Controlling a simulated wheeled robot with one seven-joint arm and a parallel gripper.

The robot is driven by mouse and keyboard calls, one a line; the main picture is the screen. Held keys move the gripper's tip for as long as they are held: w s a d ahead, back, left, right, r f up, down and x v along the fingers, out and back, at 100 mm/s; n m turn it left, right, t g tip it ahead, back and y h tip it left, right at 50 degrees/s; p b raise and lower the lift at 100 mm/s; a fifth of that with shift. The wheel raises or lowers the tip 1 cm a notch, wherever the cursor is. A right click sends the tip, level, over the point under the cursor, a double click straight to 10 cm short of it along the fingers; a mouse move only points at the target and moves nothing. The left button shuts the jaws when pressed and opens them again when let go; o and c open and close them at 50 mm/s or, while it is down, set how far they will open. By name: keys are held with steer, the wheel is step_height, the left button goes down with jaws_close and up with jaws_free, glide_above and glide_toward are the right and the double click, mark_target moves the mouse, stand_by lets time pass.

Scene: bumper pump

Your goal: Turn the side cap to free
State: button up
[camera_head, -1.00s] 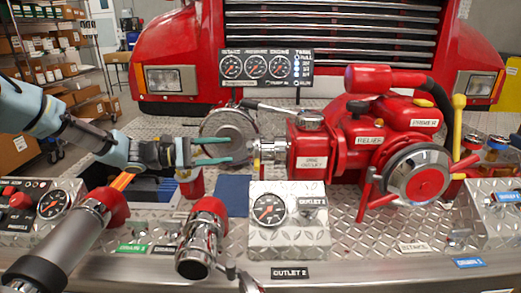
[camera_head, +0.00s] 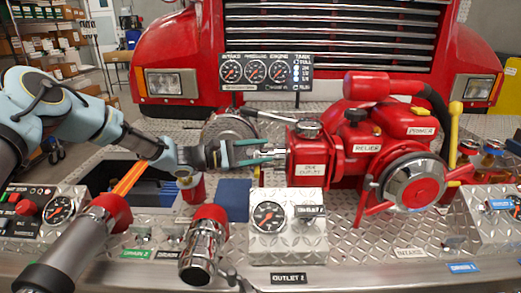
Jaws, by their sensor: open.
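The side cap (camera_head: 281,152) is a small chrome fitting on the left side of the red pump (camera_head: 350,150), beside the "OUTLET" label. My gripper (camera_head: 270,150) reaches in level from the left, with its two teal fingers apart. The fingertips lie above and below the outer end of the cap, so the cap's end shows between them. I cannot tell whether either finger touches the cap. Part of the cap is hidden by the fingers.
A round metal cap (camera_head: 226,127) stands behind my gripper. A gauge box (camera_head: 287,240) on diamond plate is below the cap. A red-collared chrome nozzle (camera_head: 206,245) stands front left. A gauge panel (camera_head: 265,71) rises behind. A blue pad (camera_head: 234,197) lies below the gripper.

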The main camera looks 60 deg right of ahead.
jaws_close()
stand_by(0.4)
stand_by(1.0)
